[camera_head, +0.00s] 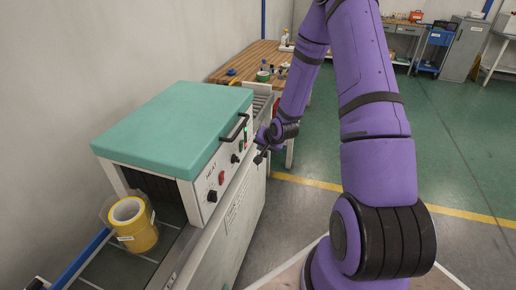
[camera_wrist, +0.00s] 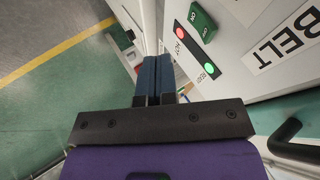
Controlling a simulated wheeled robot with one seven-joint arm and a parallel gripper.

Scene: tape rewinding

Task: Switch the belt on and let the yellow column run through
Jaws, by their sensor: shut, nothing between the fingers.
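The yellow column (camera_head: 145,238), a stack of yellow tape rolls in clear wrap, stands upright on the dark belt (camera_head: 105,268) in front of the tunnel mouth. The machine has a teal top (camera_head: 180,122) and a control panel at its right side. In the wrist view the panel shows a green switch (camera_wrist: 202,22), a red light (camera_wrist: 180,30), a lit green light (camera_wrist: 209,70) and a "BELT" label (camera_wrist: 285,38). My gripper (camera_head: 261,157) is beside the panel's far end, shut and empty; its fingers also show in the wrist view (camera_wrist: 158,65). The tunnel's inside is dark.
A black handle (camera_head: 236,127) sticks out from the machine's cover above the panel. A red knob (camera_head: 221,177) and a black knob (camera_head: 212,196) sit lower on the panel. A wooden workbench (camera_head: 258,55) stands behind. The green floor at right is open.

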